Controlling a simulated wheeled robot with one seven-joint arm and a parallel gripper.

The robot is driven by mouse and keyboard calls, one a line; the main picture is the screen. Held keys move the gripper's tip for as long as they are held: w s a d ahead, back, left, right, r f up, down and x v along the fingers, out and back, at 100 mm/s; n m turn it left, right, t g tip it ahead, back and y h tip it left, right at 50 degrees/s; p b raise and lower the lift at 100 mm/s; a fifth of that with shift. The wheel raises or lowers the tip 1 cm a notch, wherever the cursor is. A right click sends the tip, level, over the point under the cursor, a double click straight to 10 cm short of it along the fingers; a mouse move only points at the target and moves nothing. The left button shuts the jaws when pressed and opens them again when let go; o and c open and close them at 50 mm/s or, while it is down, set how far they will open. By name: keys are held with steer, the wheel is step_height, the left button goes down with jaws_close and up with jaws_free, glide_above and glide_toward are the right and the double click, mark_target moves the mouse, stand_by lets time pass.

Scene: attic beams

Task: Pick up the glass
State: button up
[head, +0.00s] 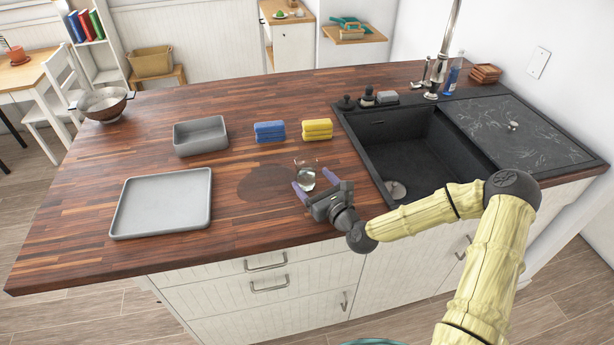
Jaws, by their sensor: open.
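A small clear glass (306,177) stands upright on the dark wooden counter, left of the sink's front corner. My gripper (314,184) is open and low over the counter. Its two purple-tipped fingers lie to the left and right of the glass, so the glass is between them or just beyond their tips. I cannot tell whether either finger touches the glass. The near lower part of the glass is partly hidden by the gripper.
The black sink (415,150) lies just right of my gripper. Blue sponges (269,131) and yellow sponges (317,129) sit behind the glass. A grey bin (200,135) and a flat grey tray (162,202) stand to the left. A dark round patch (266,186) marks the counter.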

steer(key=p+x, duration=0.1)
steer(key=x, duration=0.3)
steer(key=shift+w+a, duration=0.15)
steer(key=shift+a, duration=0.25)
steer(key=shift+w, duration=0.5)
steer(key=shift+s, duration=0.1)
steer(key=shift+a, duration=0.1)
steer(key=c, duration=1.2)
steer(key=shift+r, duration=0.2)
steer(key=shift+c, duration=0.2)
step_height(320, 180, up, 10)
steer(key=shift+f+b, duration=0.2)
steer(key=shift+b, duration=0.2)
